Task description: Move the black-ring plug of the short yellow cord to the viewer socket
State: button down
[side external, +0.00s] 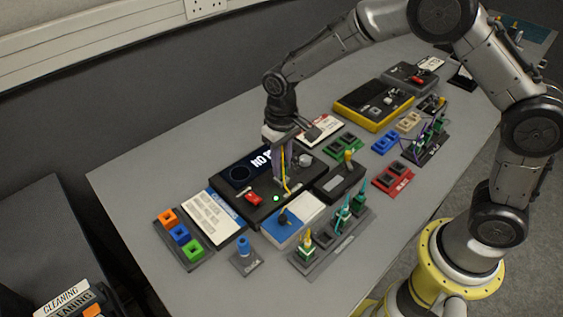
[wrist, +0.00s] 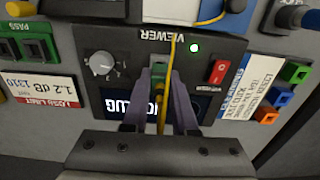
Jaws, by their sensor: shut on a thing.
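My gripper (wrist: 158,78) is shut on the plug end of the short yellow cord (wrist: 170,55). It is over the black viewer unit (wrist: 118,48), close to the VIEWER label. In the side view my gripper (side external: 281,178) points down at the viewer unit (side external: 230,195), with the yellow cord (side external: 287,187) hanging beside the fingers. The fingers hide most of the plug. I cannot make out its black ring, the viewer socket, or whether the plug is in it.
A blue-and-white block (side external: 295,222) and a black box (side external: 340,183) stand close in front of the viewer. A rack with green plugs (side external: 325,240) is nearer the table's front edge. Orange, blue and green sockets (side external: 180,235) are at the left. A red switch (wrist: 220,70) is beside the gripper.

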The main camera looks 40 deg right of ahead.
jog(key=shift+f, duration=0.8)
dwell(1.6)
jog(key=c, duration=0.6)
grip_release()
jog(key=shift+r, duration=2.5)
jog(key=shift+r, duration=2)
